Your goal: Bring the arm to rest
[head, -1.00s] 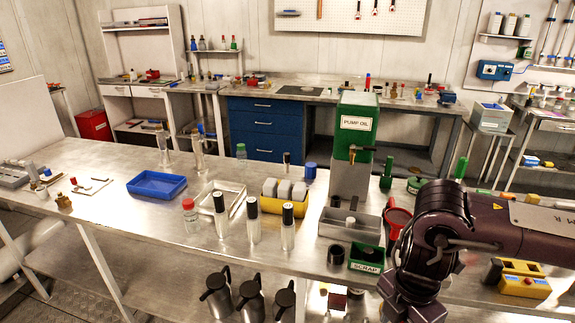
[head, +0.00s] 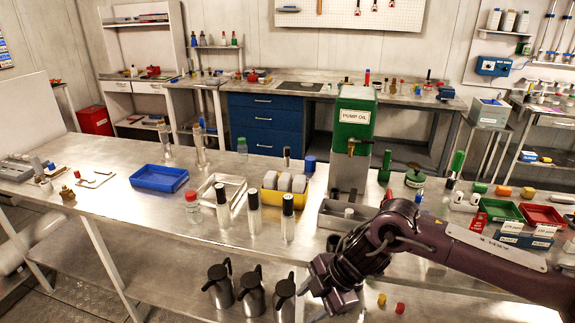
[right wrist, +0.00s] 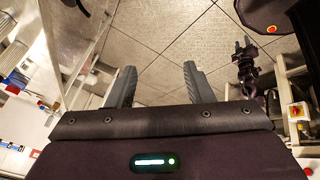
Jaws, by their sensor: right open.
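My right arm (head: 470,255) comes in from the right and reaches across the front edge of the bench. Its gripper (head: 318,300) hangs low in front of the bench, beside the steel jugs in the picture. In the right wrist view my right gripper (right wrist: 158,82) has its two fingers wide apart, with nothing between them and tiled floor beyond. My left arm does not show in the head view. A small dark jointed shape in the right wrist view may be my left gripper, but its jaws are too small to read.
The steel bench (head: 115,215) holds a blue tray (head: 158,179), capped bottles (head: 288,217), a yellow bin (head: 272,201) and a green pump oil tank (head: 354,118). Several steel jugs (head: 220,287) stand below its front edge. Red and green trays (head: 543,216) stand at right.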

